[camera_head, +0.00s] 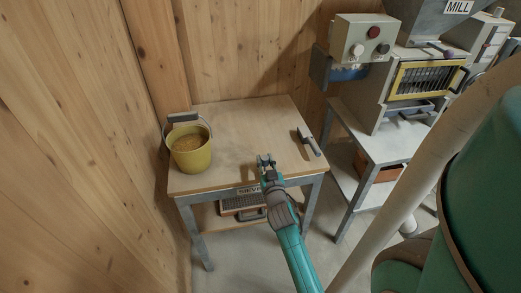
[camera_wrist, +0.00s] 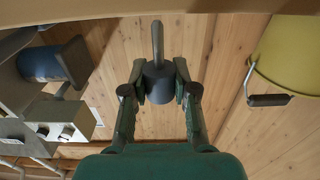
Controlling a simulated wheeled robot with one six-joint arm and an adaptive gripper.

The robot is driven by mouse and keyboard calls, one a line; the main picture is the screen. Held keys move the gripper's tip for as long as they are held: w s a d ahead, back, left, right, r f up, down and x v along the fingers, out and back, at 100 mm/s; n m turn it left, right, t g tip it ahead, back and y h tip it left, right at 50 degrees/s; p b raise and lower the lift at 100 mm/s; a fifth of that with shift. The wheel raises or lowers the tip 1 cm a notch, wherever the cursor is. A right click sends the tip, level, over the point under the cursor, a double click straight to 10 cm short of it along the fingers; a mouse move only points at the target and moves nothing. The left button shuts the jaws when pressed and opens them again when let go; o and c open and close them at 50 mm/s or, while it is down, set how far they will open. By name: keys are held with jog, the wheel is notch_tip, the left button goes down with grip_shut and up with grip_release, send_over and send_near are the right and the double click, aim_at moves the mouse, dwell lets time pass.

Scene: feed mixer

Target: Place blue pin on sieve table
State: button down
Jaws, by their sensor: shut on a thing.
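My gripper (camera_head: 265,160) is shut on the blue pin (camera_wrist: 158,82), a dark blue-grey cylinder with a thin grey rod. In the wrist view, my gripper's two fingers (camera_wrist: 160,90) press it from both sides. The sieve table (camera_head: 238,120) has a wooden top, grey metal legs and a "SIEVE" label on its front edge. In the head view, my gripper appears over the table's front edge, and the pin is too small to make out clearly. I cannot tell how high the pin is above the tabletop.
A yellow bucket of grain (camera_head: 190,158) stands on the table's left side. A grey-handled tool (camera_head: 309,141) lies near its right edge. The middle of the tabletop is clear. The mill (camera_head: 425,80) stands on a stand to the right. Wooden walls close off the left and back.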

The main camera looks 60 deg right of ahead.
jog(key=x, duration=0.6)
jog(key=shift+w+d, duration=0.2)
jog(key=shift+d, duration=0.05)
jog(key=shift+f, duration=0.3)
jog(key=shift+f, duration=0.1)
jog(key=c, duration=0.9)
grip_release()
